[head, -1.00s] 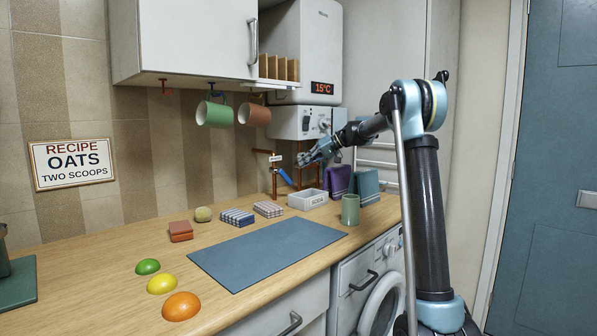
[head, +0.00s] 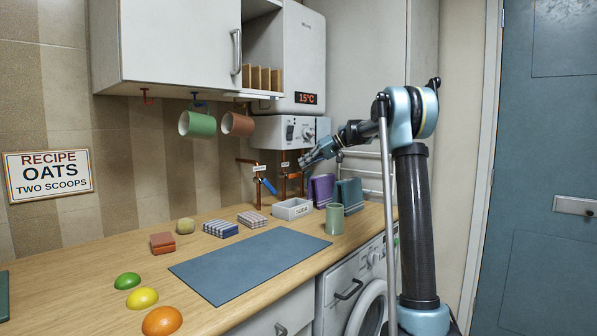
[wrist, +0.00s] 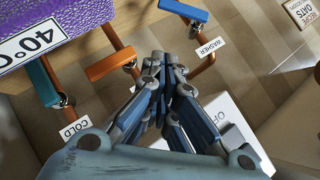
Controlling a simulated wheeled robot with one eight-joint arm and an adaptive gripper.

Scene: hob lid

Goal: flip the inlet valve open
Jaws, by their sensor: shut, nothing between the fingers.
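The pipework on the back wall below the heater carries several levers. A blue lever (head: 268,186) slants down to the right beside a small white tag. In the wrist view, a blue lever (wrist: 184,11) sits by the WASHER tag (wrist: 211,46). An orange lever (wrist: 110,65) is in the middle, and a blue-teal lever (wrist: 40,83) is on the pipe tagged COLD (wrist: 75,130). No tag reads "inlet". My gripper (head: 307,158) is shut and empty, right of the pipes in the head view. In the wrist view its tips (wrist: 166,60) show between the orange lever and the WASHER pipe, with no clear contact.
The heater's control box (head: 289,132) is just above my gripper. Mugs hang from hooks left of it. A SODA tray (head: 292,209), purple and teal cloths, and a green cup (head: 334,219) stand below. A purple surface marked 40°C (wrist: 60,25) fills the wrist view's upper left.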

